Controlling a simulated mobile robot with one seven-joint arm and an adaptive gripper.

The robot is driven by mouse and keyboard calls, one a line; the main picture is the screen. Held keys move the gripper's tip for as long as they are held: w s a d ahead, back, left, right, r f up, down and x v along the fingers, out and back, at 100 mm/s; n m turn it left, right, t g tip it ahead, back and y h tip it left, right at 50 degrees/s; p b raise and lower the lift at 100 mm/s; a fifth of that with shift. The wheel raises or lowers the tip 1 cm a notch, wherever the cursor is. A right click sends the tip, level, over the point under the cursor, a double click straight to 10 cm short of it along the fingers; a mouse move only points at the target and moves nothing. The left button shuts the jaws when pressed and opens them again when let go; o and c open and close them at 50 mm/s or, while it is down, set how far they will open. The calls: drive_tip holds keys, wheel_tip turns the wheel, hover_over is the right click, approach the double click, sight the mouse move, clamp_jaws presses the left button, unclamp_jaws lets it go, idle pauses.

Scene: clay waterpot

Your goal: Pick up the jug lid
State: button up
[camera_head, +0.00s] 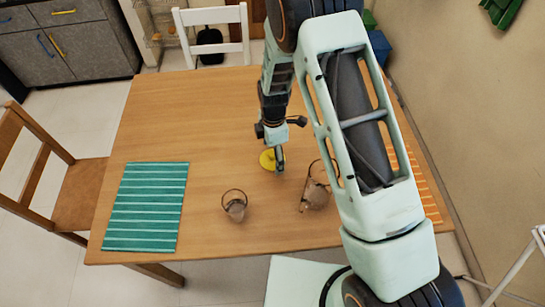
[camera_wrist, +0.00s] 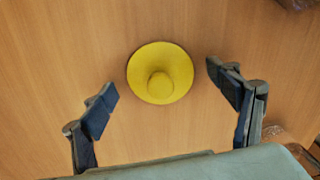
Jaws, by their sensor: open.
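The jug lid is a round yellow disc with a knob in its middle. In the wrist view the lid (camera_wrist: 160,73) lies on the wooden table, just ahead of and between my fingertips. My gripper (camera_wrist: 159,90) is open and empty, with one finger on each side and clear table between finger and lid. In the head view the lid (camera_head: 267,160) is near the table's middle, partly hidden by my gripper (camera_head: 279,168).
A green striped mat (camera_head: 146,207) lies at the table's left, and an orange striped mat (camera_head: 428,197) at the right edge. The table (camera_head: 185,112) is bare at the back left.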

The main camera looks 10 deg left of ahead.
drive_tip(key=shift+c, duration=0.2)
drive_tip(key=shift+s, duration=0.1)
clamp_jaws()
idle(0.4)
